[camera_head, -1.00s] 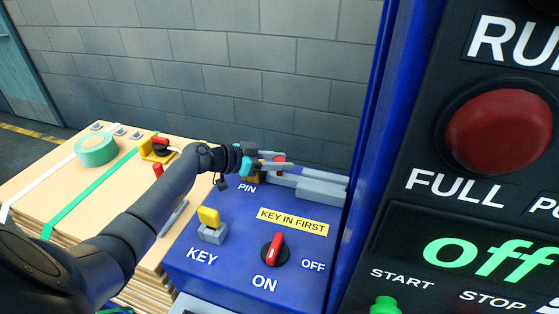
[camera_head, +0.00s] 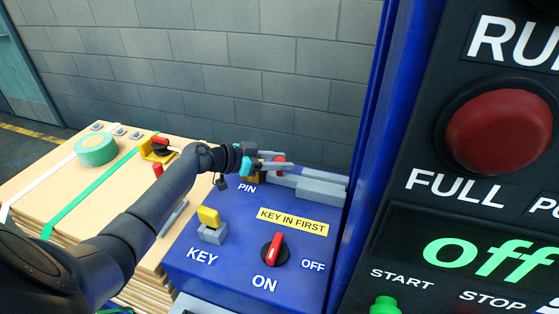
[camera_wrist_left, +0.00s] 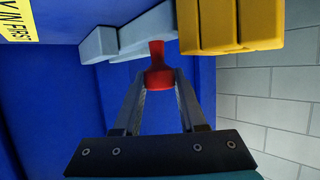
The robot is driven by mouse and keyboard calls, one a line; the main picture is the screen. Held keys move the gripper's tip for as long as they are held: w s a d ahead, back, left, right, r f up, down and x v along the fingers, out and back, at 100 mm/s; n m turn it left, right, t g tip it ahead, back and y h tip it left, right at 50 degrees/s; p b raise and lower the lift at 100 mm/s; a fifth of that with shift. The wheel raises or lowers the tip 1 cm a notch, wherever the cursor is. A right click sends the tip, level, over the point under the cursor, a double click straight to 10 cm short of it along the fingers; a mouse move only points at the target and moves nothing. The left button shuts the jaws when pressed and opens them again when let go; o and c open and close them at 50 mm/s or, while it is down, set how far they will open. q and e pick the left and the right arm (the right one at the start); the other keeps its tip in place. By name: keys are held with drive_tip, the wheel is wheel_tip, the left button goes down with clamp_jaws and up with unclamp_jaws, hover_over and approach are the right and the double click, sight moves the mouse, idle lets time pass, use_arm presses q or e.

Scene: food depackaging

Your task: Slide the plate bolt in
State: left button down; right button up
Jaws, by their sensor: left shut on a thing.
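The plate bolt is a grey bar (camera_head: 309,173) with a red knob (camera_head: 280,160), at the back of the blue panel behind the PIN label. In the left wrist view, the red knob (camera_wrist_left: 157,72) stands out from the grey bar (camera_wrist_left: 136,40). A grey block (camera_wrist_left: 98,45) lies at the bar's left end and a yellow block (camera_wrist_left: 232,24) at its right. My left gripper (camera_head: 272,160) is shut on the red knob, with one finger on each side in the wrist view (camera_wrist_left: 159,88). My right gripper is not in view.
The blue panel (camera_head: 190,275) carries a yellow key (camera_head: 208,216) in a grey socket and a red switch (camera_head: 274,250). A blue post (camera_head: 380,110) and the black control panel (camera_head: 400,235) stand at right. A stack of boards (camera_head: 40,185) is at left.

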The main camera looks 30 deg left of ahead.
sight(296, 179)
use_arm(q)
drive_tip(key=shift+w+d+p, duration=0.1)
drive_tip(key=shift+w+d, duration=0.1)
drive_tip(key=shift+d, duration=0.6)
drive_tip(key=shift+w+d+p, duration=0.1)
drive_tip(key=shift+w+d, duration=0.05)
drive_tip(key=shift+d, duration=0.65)
drive_tip(key=shift+w+d+p, duration=0.1)
drive_tip(key=shift+w+d, duration=0.1)
drive_tip(key=shift+d, duration=0.6)
drive_tip(key=shift+c, duration=2.3)
unclamp_jaws()
drive_tip(key=shift+d, duration=0.1)
drive_tip(key=shift+s+a+r, duration=0.1)
drive_tip(key=shift+s+a, duration=0.1)
drive_tip(key=shift+a, duration=0.05)
drive_tip(key=b+v, duration=0.2)
drive_tip(key=v, duration=1.2)
drive_tip(key=shift+s, duration=0.3)
drive_tip(key=shift+a+r, duration=0.1)
drive_tip(key=shift+a, duration=0.05)
